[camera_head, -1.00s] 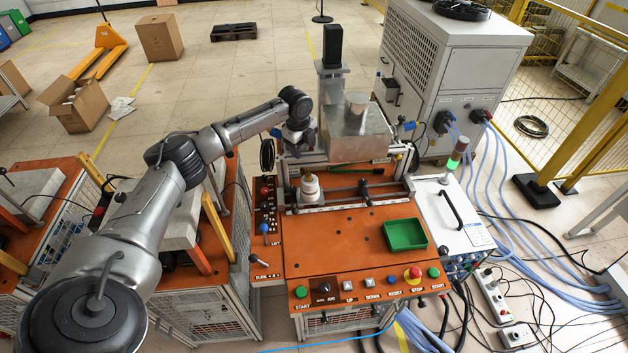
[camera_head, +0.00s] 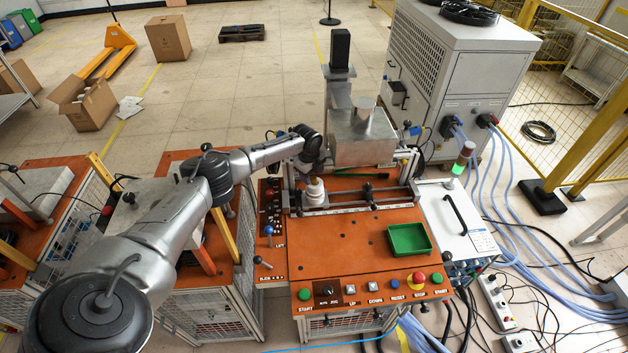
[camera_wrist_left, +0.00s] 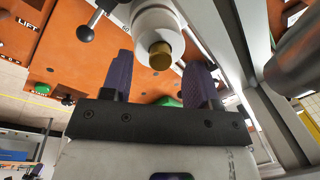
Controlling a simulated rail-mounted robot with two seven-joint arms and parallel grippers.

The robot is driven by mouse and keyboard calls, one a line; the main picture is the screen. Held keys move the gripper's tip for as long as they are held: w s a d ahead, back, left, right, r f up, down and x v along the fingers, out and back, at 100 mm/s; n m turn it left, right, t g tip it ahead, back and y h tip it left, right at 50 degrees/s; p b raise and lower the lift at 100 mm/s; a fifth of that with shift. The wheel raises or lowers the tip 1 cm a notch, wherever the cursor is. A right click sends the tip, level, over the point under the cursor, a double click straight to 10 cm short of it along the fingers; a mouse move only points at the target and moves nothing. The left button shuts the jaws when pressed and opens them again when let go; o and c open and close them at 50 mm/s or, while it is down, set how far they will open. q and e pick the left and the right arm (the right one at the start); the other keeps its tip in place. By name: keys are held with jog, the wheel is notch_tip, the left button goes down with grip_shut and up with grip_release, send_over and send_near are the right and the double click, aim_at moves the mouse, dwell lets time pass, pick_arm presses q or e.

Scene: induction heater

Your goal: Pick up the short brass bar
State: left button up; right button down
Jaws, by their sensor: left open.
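The short brass bar (camera_wrist_left: 160,56) shows its round end in the left wrist view, standing out of a white round holder (camera_wrist_left: 168,28). The white holder (camera_head: 314,191) also stands on the orange machine in the head view, where I cannot make out the bar. My left gripper (camera_wrist_left: 160,65) is open, with one dark finger on each side of the bar's end and a gap on both sides. In the head view my left gripper (camera_head: 311,164) is just behind and above the holder, small and partly hidden by my wrist.
A metal box (camera_head: 362,138) stands close to the right of my wrist. A rail with black clamps (camera_head: 368,193) runs right of the holder. A green tray (camera_head: 409,239) lies on the orange top (camera_head: 345,250), whose front middle is mostly clear.

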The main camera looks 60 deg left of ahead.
pick_arm(q)
jog(key=shift+w+f, duration=0.15)
jog(key=shift+f, duration=0.7)
jog(key=shift+c, duration=0.4)
grip_shut()
jog(key=shift+r, duration=0.1)
